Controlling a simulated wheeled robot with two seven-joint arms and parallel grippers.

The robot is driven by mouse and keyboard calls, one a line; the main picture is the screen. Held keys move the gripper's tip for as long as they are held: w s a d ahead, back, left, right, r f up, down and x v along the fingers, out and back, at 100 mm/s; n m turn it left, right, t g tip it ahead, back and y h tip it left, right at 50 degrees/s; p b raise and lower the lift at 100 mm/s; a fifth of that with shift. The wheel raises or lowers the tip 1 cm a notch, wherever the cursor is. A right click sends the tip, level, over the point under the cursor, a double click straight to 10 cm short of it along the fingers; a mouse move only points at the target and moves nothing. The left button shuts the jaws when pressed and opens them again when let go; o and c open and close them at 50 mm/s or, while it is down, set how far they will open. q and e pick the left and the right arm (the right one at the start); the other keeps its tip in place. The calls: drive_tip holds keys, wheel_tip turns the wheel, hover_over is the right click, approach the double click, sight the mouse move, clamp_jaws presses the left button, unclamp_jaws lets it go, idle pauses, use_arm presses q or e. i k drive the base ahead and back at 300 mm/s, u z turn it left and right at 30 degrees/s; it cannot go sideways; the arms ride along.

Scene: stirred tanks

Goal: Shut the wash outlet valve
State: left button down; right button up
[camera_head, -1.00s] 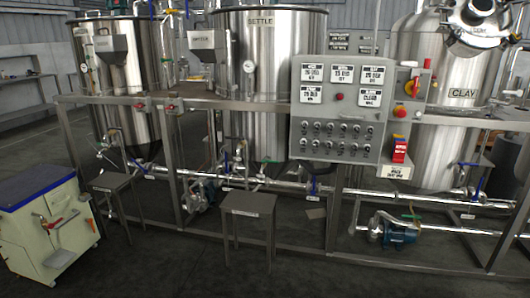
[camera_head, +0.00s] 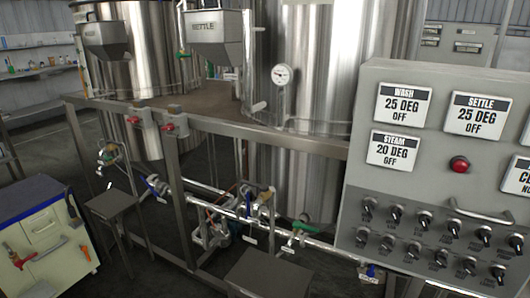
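The wash outlet valve cannot be told for sure, as the small valve tags are too small to read. Below the left steel tank (camera_head: 158,60) is a valve fitting with a green part (camera_head: 107,157). A blue valve handle (camera_head: 151,183) sits lower, at the left end of the pipe run. Another blue handle (camera_head: 248,205) and a green handle (camera_head: 303,227) are further right, under the middle tank (camera_head: 330,60). Whether these valves are open or shut is unclear. Neither of my grippers shows in the head view.
A control panel (camera_head: 430,175) with switches and a red button fills the right. A steel frame rail (camera_head: 270,137) crosses before the tanks. Low stands (camera_head: 265,272) (camera_head: 113,202) and a blue-topped tool cabinet (camera_head: 42,235) occupy the floor in front.

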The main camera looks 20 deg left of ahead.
sight(148, 185)
drive_tip(key=u, duration=2)
drive_tip(key=i, duration=3.15)
drive_tip(key=z, duration=2)
